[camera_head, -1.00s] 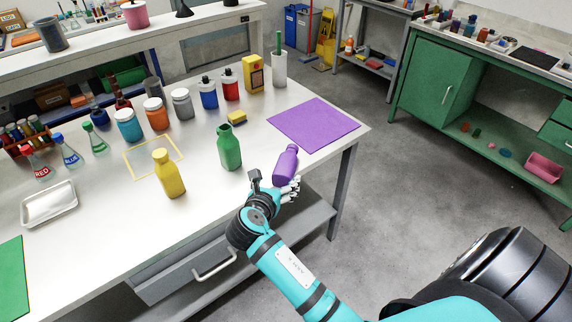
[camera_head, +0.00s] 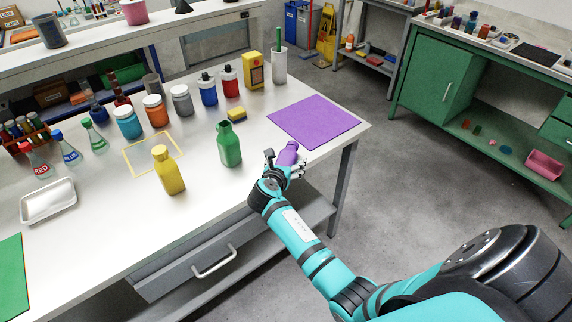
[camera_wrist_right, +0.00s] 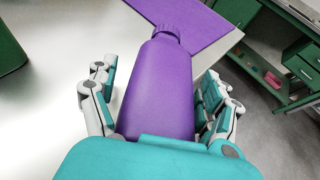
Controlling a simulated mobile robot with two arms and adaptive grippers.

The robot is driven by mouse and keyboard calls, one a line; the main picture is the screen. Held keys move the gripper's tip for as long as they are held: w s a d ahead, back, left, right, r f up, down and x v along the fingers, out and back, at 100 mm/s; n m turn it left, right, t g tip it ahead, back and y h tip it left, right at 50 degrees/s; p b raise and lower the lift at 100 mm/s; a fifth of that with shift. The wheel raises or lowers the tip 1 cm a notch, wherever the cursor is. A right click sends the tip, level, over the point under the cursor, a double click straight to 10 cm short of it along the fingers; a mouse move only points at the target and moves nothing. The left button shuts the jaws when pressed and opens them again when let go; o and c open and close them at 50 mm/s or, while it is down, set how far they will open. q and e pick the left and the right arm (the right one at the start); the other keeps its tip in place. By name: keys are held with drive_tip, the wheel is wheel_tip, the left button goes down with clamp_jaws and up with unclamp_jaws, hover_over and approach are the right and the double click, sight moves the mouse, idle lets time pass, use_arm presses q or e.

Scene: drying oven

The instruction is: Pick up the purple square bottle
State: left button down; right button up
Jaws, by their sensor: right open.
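The purple square bottle (camera_head: 287,153) stands near the table's front right edge, in front of the purple mat (camera_head: 315,122). My right gripper (camera_head: 284,168) is at the bottle, and its hand hides the lower part in the head view. In the right wrist view the bottle (camera_wrist_right: 161,85) fills the space between the two open fingers of the right gripper (camera_wrist_right: 160,100). The fingers lie on either side of it, with a small gap seen at the left; contact on the right is unclear. The left gripper is not in view.
A green bottle (camera_head: 229,144) stands just left of the right gripper, and a yellow bottle (camera_head: 168,170) further left. A sponge (camera_head: 236,114) and a row of jars lie behind. The purple mat is bare. The table's front edge passes beneath my arm.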

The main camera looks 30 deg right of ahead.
drive_tip(key=shift+c, duration=0.2)
drive_tip(key=shift+s, duration=0.1)
drive_tip(key=c, duration=1.2)
